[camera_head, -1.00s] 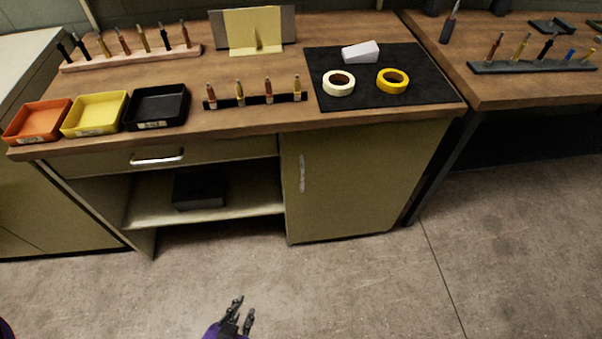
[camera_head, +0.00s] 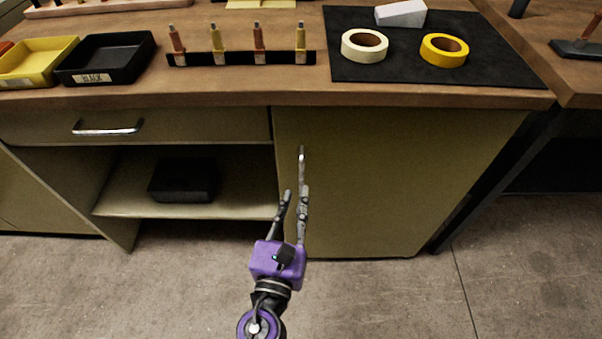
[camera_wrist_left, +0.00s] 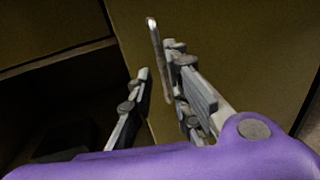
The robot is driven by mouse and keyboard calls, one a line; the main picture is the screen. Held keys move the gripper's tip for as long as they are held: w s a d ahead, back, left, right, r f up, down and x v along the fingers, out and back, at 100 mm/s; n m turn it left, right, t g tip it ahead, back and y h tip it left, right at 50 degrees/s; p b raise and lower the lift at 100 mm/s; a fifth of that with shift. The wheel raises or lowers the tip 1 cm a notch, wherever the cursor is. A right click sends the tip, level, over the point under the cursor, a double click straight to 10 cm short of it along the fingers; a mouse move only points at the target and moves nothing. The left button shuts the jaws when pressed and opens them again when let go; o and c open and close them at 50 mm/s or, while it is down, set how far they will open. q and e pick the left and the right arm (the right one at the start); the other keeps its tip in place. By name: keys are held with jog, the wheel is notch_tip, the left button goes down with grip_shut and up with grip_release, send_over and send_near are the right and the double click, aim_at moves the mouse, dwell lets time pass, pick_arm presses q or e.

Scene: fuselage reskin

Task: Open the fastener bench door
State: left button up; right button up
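The fastener bench door (camera_head: 380,180) is a tan panel on the right side of the bench, and it is shut. Its vertical metal handle (camera_head: 301,165) is near the door's left edge. My left gripper (camera_head: 296,196) is open in front of the handle's lower part. In the left wrist view the door (camera_wrist_left: 240,50) fills the right, and the handle (camera_wrist_left: 157,52) reaches down between the spread fingers (camera_wrist_left: 157,65). I cannot tell whether a finger touches the handle. My right gripper is not in view.
A drawer with a metal pull (camera_head: 108,128) is left of the door. Below it an open shelf (camera_head: 120,200) holds a black box (camera_head: 184,179). The bench top carries trays, a fastener rack (camera_head: 240,58) and a black mat (camera_head: 480,68) with tape rolls. The floor before the door is clear.

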aim_at(301, 178)
pick_arm(q)
jog(key=w, duration=0.2)
jog(key=w+d, duration=0.1)
jog(key=w, duration=0.4)
jog(key=shift+w+d, duration=0.25)
grip_shut()
